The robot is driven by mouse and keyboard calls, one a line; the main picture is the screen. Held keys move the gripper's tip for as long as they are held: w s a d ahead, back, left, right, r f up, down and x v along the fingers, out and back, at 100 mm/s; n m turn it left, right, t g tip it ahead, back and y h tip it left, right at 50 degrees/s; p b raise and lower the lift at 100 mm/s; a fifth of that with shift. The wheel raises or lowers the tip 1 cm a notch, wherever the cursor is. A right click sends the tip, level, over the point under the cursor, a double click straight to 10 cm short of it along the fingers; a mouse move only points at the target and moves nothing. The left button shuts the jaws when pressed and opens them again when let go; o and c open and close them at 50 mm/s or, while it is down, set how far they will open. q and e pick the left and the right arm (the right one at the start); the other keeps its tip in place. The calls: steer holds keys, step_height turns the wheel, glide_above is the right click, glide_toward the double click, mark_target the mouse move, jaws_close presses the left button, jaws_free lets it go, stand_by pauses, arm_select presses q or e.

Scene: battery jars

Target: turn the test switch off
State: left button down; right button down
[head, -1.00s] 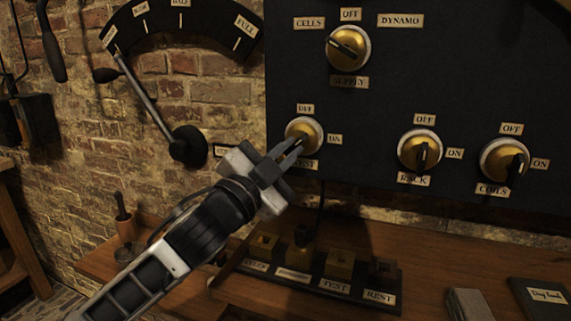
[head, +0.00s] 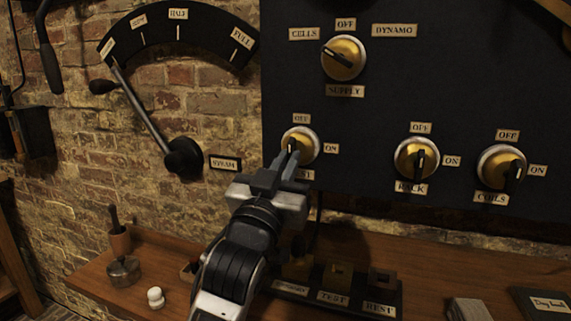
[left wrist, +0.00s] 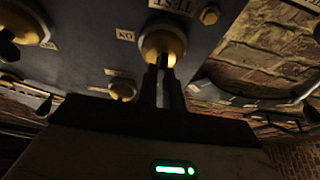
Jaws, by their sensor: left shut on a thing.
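The test switch (head: 300,140) is a brass knob on a pale round base, low on the left of the black panel, with an OFF label above it and an ON label to its right. In the left wrist view the switch (left wrist: 163,42) is close, with its TEST label beside it. My left gripper (head: 291,152) reaches up from below and is shut on the knob's dark handle; its fingers also show in the left wrist view (left wrist: 161,82). The fingers hide most of the handle, so I cannot tell exactly where it points.
The rack switch (head: 416,158), coils switch (head: 501,166) and supply switch (head: 343,57) share the panel. A steam lever (head: 142,110) is on the brick wall at left. Below, a wooden bench (head: 130,290) holds a labelled block (head: 345,292) and a white knob-like piece (head: 155,297).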

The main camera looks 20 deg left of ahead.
arm_select(q)
steer(key=shift+r+n, duration=0.2)
steer(key=shift+n, duration=0.2)
steer(key=c, duration=1.8)
jaws_free()
steer(key=shift+o, duration=1.3)
steer(key=shift+f, duration=0.1)
steer(key=shift+m, duration=0.4)
